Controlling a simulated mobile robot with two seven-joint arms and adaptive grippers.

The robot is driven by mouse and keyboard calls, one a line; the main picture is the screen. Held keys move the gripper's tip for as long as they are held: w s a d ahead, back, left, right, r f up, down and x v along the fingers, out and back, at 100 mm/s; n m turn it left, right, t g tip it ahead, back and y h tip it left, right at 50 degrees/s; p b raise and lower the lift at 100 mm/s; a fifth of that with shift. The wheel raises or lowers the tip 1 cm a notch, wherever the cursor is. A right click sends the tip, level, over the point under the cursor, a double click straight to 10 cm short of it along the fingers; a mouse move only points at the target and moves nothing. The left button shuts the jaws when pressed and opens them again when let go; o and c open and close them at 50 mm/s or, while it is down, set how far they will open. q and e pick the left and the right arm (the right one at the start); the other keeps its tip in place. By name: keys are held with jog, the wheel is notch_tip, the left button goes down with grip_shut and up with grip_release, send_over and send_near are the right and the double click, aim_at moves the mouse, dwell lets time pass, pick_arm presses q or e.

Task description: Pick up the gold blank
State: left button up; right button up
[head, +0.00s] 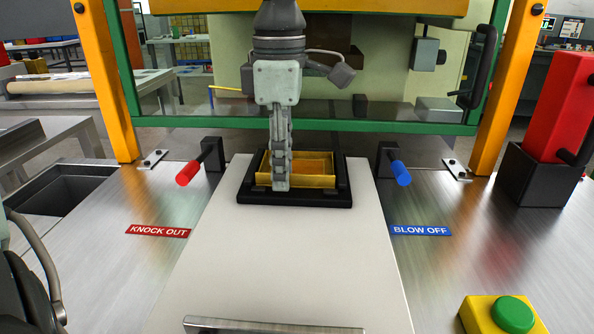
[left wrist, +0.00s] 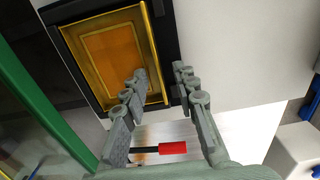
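The gold blank (head: 316,180) is a shallow gold piece with raised walls and an orange-gold floor. It sits in a black frame (head: 343,190) at the far end of the white plate. It also shows in the left wrist view (left wrist: 105,58). My left gripper (head: 280,187) points down at the blank's near wall, left of its middle. In the left wrist view its fingers (left wrist: 162,80) are apart, one over the blank's inside and one outside the near wall. The wall runs between them; I cannot tell whether they touch it. My right gripper is not in view.
A red-tipped handle (head: 188,172) and a blue-tipped handle (head: 400,173) flank the black frame. The green guard frame (head: 400,127) stands just behind it. The white plate (head: 285,265) is clear in front. A green button (head: 512,314) is at lower right.

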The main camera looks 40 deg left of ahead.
pick_arm(q)
jog(key=shift+f, duration=0.1)
grip_shut()
dwell(0.4)
